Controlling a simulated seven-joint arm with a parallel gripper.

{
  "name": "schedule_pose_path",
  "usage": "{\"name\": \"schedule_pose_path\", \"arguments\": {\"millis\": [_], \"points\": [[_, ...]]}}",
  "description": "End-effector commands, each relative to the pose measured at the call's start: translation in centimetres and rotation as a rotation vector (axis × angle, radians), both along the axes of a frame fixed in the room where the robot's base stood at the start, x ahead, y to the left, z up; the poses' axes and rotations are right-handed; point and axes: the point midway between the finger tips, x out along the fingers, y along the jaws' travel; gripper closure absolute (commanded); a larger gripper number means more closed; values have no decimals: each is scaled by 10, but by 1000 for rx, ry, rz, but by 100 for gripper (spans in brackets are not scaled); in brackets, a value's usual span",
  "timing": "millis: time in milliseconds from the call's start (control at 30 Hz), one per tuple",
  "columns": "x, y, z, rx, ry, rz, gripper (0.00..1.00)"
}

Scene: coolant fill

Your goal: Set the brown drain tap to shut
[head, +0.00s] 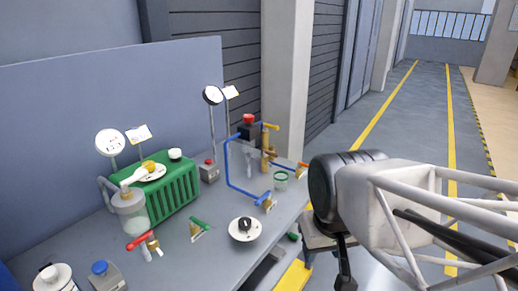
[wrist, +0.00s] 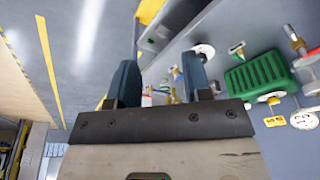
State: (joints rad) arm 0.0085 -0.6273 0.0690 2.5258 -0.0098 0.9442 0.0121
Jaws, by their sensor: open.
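No handle is plainly brown. The closest is an orange-brown tap handle (head: 302,165) on a small brass body at the bench's right end, joined to a blue pipe; I cannot tell its setting. Other taps on the bench have a red handle (head: 139,240), a green handle (head: 200,223) and a blue handle (head: 264,198). My gripper (wrist: 160,72) is open and empty in the wrist view, its two dark fingers apart. In the head view it hangs at the right, off the bench's right end and apart from the taps. Small coloured parts between the fingers are too small to name.
The bench (head: 176,262) carries a green ribbed tank (head: 175,192), a clear jar (head: 131,212), a white dial with a black knob (head: 245,229), a green-rimmed cup (head: 281,180) and gauges (head: 110,142) on stands. A pillar (head: 287,80) stands behind. The floor at right is open.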

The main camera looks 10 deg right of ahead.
Motion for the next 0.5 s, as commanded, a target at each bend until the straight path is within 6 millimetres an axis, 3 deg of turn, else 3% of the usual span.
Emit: {"name": "schedule_pose_path", "arguments": {"millis": [267,500], "points": [[32,-1,16,-4,21,40,55],[84,-2,38,-7,54,105,55]]}}
